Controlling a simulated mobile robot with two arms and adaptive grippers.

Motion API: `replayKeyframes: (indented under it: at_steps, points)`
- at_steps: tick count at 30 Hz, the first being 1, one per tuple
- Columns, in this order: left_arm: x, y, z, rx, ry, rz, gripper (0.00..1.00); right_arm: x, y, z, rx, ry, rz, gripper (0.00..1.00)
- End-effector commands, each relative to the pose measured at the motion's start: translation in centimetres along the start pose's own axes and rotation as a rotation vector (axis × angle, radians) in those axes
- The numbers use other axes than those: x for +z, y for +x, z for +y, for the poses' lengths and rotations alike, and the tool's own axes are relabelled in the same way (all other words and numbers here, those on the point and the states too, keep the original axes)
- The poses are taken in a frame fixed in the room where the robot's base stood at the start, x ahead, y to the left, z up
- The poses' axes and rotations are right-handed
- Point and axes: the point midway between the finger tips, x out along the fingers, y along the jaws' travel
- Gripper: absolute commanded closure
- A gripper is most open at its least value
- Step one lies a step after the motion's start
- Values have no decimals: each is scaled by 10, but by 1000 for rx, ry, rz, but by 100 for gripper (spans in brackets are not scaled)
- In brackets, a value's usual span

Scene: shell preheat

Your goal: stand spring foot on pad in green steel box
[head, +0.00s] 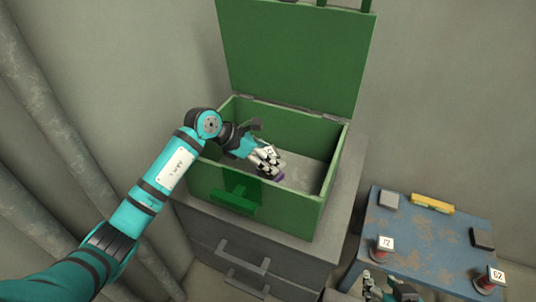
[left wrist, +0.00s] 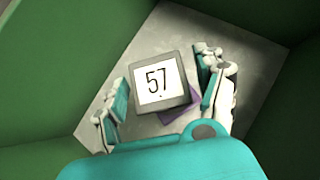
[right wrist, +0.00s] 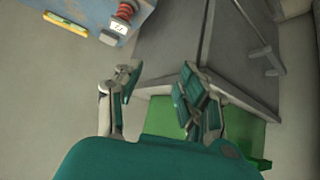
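The green steel box (head: 262,213) stands open on a grey cabinet, its lid (head: 295,55) raised at the back. Inside it, a spring foot with a square top plate labelled 57 (left wrist: 160,80) stands over a purple pad (left wrist: 181,109); the plate hides most of the pad and the spring. The pad's edge also shows in the head view (head: 277,176). My left gripper (left wrist: 160,92) is inside the box with its fingers open on either side of the plate, narrow gaps showing. My right gripper (right wrist: 155,95) is open and empty, outside the box near the blue table.
A rusty blue table (head: 425,245) at the right carries a spring foot labelled 12 (head: 382,252), another numbered spring foot (head: 490,280), a yellow level (head: 432,203), a grey block (head: 389,200) and a dark block (head: 482,238). The grey cabinet (head: 245,255) has drawer handles facing front.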

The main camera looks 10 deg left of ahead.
Motion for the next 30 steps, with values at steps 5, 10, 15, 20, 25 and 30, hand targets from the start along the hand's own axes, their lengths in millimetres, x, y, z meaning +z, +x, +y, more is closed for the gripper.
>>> replayKeyframes:
  at_steps: [5, 10, 15, 20, 25, 30]
  points:
    - [1, -1, 0, 0, 0, 0, 29, 0, 0, 0, 0, 0, -3, 60]
    - [2, -17, 1, 3, 1, 1, 29, 20, -6, 2, 5, 3, -104, 60]
    - [2, -55, 2, 4, 2, 2, 29, 51, -20, 7, 14, 7, -266, 60]
    - [2, -89, 1, 3, 2, 2, 29, 77, -35, 9, 21, 11, -403, 60]
    - [2, -112, 1, 2, -1, 1, 29, 89, -44, 11, 24, 14, -472, 60]
    - [1, -121, 0, 0, 0, 1, 29, 94, -47, 11, 25, 14, -497, 60]
